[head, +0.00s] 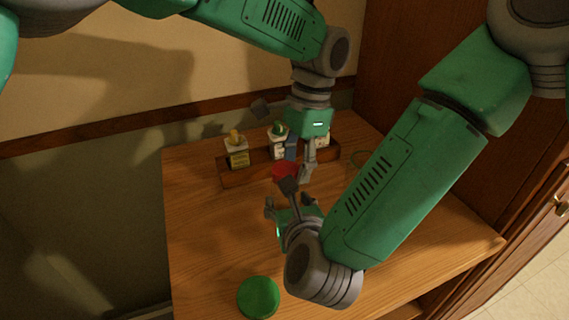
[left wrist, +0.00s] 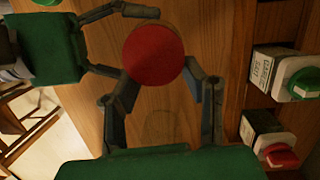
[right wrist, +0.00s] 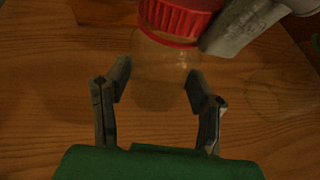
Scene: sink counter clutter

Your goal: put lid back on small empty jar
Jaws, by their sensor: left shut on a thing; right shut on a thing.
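The red lid (head: 284,171) is between the fingers of my left gripper (head: 296,172), which is shut on it. In the left wrist view the lid (left wrist: 154,54) shows from above as a red disc between the fingertips. The small clear jar (right wrist: 165,58) is empty and held between the fingers of my right gripper (right wrist: 158,80), shut on it above the counter. In the right wrist view the lid (right wrist: 180,17) is at the jar's top, overlapping its mouth; I cannot tell whether it is seated. In the head view the jar is mostly hidden.
A wooden rack (head: 227,176) with several capped containers stands at the back of the wooden counter (head: 210,230). A green lid (head: 258,297) lies at the front. Another clear glass vessel (head: 357,163) stands at the right, partly behind my right arm. The left counter area is clear.

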